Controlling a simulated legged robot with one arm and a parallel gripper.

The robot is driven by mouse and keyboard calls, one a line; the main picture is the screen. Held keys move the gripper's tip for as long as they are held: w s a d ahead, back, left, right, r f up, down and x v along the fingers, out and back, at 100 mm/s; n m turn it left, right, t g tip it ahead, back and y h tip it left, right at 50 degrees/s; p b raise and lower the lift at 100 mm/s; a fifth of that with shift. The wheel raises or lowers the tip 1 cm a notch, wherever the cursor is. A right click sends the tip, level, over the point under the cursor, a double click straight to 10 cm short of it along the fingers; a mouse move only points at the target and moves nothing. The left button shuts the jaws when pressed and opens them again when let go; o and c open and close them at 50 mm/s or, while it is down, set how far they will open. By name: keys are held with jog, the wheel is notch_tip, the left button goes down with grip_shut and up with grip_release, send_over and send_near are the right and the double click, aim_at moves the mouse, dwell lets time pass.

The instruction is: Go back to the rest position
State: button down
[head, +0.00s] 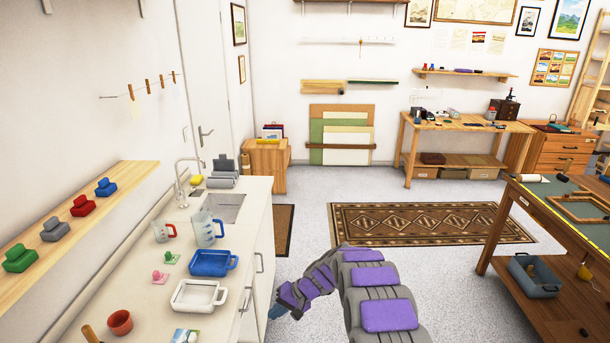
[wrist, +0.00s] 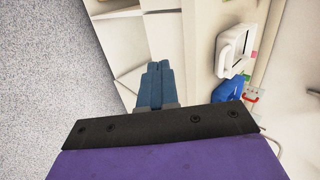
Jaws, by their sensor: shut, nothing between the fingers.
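My gripper (head: 277,311) shows in the head view at the end of my purple and grey arm, just right of the white counter's front. In the wrist view its two blue-grey fingers (wrist: 154,85) lie side by side, shut with nothing between them. The gripper is apart from the counter (head: 226,291) and over the floor beside the cabinet front. My arm reaches from the bottom of the head view up and then bends left.
On the counter are a white tray (head: 198,296), a blue tray (head: 213,262), a clear jug (head: 206,228) and a terracotta pot (head: 120,322). A wooden workbench (head: 520,210) stands at right. The speckled floor and patterned rug (head: 430,222) ahead are clear.

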jog(key=s+d+r+h, duration=0.1)
jog(key=s+d+r, duration=0.3)
jog(key=s+r, duration=0.3)
jog(key=s+d+r+g+h, duration=0.1)
jog(key=s+d+r+h, duration=0.15)
jog(key=s+r, duration=0.45)
jog(key=s+d+r+h, duration=0.1)
jog(key=s+d+r, duration=0.3)
jog(key=s+r, duration=0.35)
jog(key=s+d+r+h, duration=0.1)
jog(key=s+d, duration=0.3)
jog(key=s, duration=0.4)
jog(key=s+d+r+h, duration=0.1)
jog(key=s+d, duration=0.3)
jog(key=s, duration=0.5)
jog(key=s+d+r+h, duration=0.1)
jog(key=s+d, duration=0.3)
jog(key=s, duration=0.5)
jog(key=shift+s+d+r+h, duration=0.2)
jog(key=shift+d+h, duration=0.15)
jog(key=shift+h, duration=0.2)
